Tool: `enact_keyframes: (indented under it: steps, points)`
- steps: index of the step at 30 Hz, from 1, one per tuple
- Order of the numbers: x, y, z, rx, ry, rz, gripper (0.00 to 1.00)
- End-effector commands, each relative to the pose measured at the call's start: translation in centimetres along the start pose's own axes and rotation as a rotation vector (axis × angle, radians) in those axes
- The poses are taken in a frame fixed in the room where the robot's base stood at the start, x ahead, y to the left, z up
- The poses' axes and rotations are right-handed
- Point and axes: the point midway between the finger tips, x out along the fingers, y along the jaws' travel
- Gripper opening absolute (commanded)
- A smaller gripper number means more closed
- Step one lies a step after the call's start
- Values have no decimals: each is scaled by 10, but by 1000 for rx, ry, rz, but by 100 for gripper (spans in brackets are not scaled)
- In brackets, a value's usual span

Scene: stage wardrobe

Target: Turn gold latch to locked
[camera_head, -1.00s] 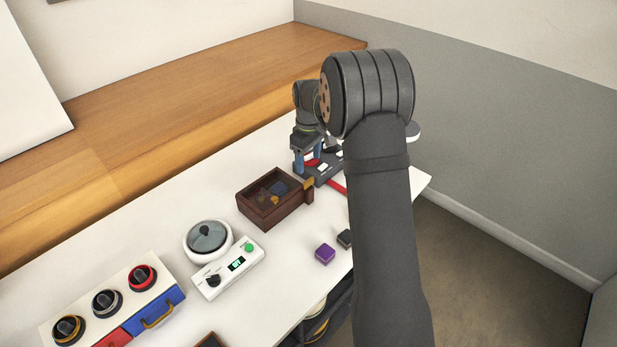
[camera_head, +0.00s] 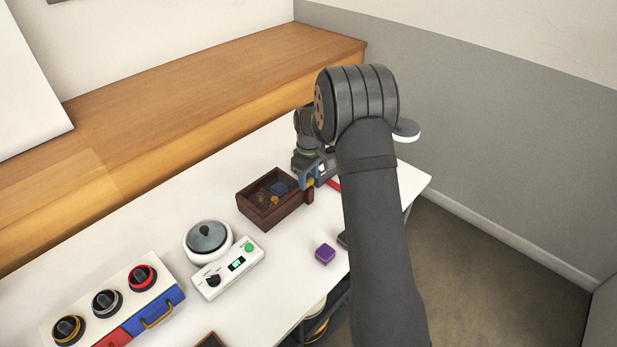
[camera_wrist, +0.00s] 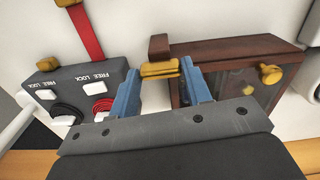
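The gold latch (camera_head: 309,183) is at the right corner of a small brown wooden box (camera_head: 262,214) with a clear lid. In the wrist view the latch (camera_wrist: 160,69) is a short gold bar beside a brown block on the box. My gripper (camera_wrist: 160,82) has its two blue fingers apart, one at each end of the bar. Whether they touch it, I cannot tell. In the head view my gripper (camera_head: 312,178) is at the box's right corner, partly hiding the latch. No locked or free mark for this latch is readable.
A dark unit with FREE and LOCK labels (camera_wrist: 75,90) and a red strap (camera_wrist: 86,35) stand left of my fingers in the wrist view. A gold knob (camera_wrist: 270,74) is on the box.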

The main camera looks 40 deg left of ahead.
Motion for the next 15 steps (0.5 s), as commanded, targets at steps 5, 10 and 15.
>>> enact_keyframes:
  steps: [5, 10, 15]
  points:
    - [0, 0, 0, 10, 0, 0, 22]
    - [0, 0, 0, 95, 0, -1, 21]
    - [0, 0, 0, 130, 0, -1, 21]
